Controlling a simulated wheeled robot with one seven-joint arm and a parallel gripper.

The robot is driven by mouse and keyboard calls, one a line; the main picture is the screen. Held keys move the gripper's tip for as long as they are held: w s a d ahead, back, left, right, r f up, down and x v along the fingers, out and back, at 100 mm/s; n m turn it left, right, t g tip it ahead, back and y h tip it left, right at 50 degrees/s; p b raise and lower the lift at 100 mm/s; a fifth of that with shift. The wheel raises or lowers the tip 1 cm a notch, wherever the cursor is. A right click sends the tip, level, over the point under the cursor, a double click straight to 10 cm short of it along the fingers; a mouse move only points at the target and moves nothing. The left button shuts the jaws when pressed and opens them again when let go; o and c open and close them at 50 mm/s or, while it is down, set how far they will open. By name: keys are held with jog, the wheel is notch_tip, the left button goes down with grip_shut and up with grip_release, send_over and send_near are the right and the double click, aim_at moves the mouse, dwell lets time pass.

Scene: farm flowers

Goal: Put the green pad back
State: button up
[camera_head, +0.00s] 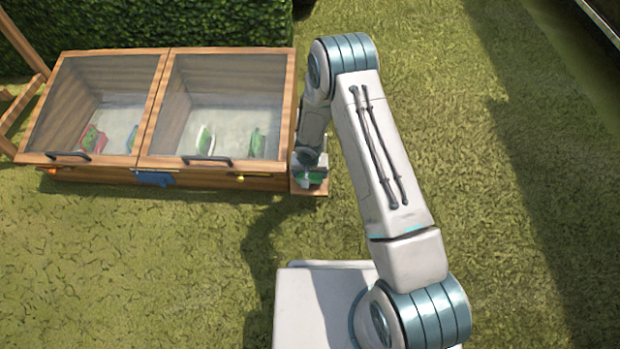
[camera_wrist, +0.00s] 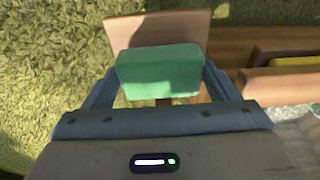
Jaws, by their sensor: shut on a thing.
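The green pad (camera_wrist: 160,72) is between the two fingers of my gripper (camera_wrist: 160,85) in the wrist view, and the gripper is shut on it. In the head view the green pad (camera_head: 312,178) shows small below my gripper (camera_head: 309,172), at the right end of the wooden frame. A small wooden shelf (camera_head: 310,190) lies under or just beyond the pad; its board also shows in the wrist view (camera_wrist: 135,30). I cannot tell whether the pad touches the shelf.
A wooden cold frame with two clear lids (camera_head: 225,100) stands at the left, with green and red things behind the lids. A blue latch (camera_head: 153,178) is on its front. A hedge (camera_head: 140,22) runs behind. The grass in front and at right is clear.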

jog(key=shift+f+b, duration=0.35)
jog(key=shift+f, duration=0.95)
jog(key=shift+f, duration=0.2)
jog(key=o, duration=0.9)
jog(key=s+d+r+h+p, duration=0.15)
jog(key=d+r, duration=0.25)
jog(key=r, duration=0.7)
jog(key=s+d+r+p, duration=0.2)
jog(key=d+r, duration=0.1)
jog(key=r, duration=0.8)
jog(key=s+d+r+p, duration=0.15)
jog(key=d+r, duration=0.25)
jog(key=r, duration=0.7)
jog(key=s+d+r, duration=0.2)
jog(key=s+r, duration=0.4)
jog(key=s, duration=0.4)
jog(key=s+d+r+g+y, duration=0.1)
jog(key=s+d+r, duration=0.1)
jog(key=s+r, duration=0.5)
jog(key=s, duration=0.3)
jog(key=shift+d+r+n, duration=0.2)
jog(key=shift+n, duration=0.1)
